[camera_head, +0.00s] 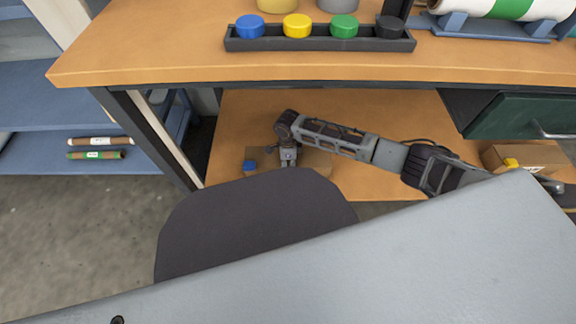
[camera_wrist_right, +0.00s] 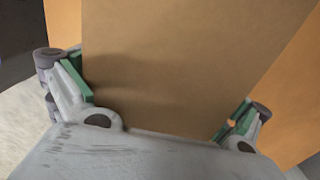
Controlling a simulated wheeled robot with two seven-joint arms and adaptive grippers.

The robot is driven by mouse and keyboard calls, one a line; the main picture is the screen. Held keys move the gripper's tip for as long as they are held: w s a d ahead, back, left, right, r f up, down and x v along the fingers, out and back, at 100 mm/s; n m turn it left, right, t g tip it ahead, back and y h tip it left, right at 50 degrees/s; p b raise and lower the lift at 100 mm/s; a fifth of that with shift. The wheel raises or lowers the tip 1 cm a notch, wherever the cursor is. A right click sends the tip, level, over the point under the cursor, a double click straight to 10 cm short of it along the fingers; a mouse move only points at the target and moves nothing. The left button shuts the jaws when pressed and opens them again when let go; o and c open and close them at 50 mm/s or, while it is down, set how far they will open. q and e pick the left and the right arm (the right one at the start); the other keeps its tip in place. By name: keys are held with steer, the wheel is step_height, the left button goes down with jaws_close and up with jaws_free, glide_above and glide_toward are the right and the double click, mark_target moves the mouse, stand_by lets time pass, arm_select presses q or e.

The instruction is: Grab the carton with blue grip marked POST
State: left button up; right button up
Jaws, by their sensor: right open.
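A brown carton (camera_head: 315,160) with a blue grip (camera_head: 248,166) sits on the lower shelf under the workbench, partly hidden by my right gripper and the dark seat shape in front. No POST marking is readable. My right gripper (camera_head: 288,161) is at this carton. In the right wrist view, the plain brown carton (camera_wrist_right: 190,60) fills the space between the two spread fingers with green pads. The fingers are open on either side of it; contact cannot be told. My left gripper is not in view.
Another carton (camera_head: 515,156) with a yellow grip (camera_head: 511,163) sits at the right of the lower shelf (camera_head: 235,125). A green drawer (camera_head: 515,122) is above it. The worktop (camera_head: 170,55) overhangs the shelf. A rack with coloured caps (camera_head: 320,44) stands on top.

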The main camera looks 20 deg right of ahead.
steer(key=shift+f, duration=0.15)
steer(key=shift+c, duration=0.3)
steer(key=c, duration=0.8)
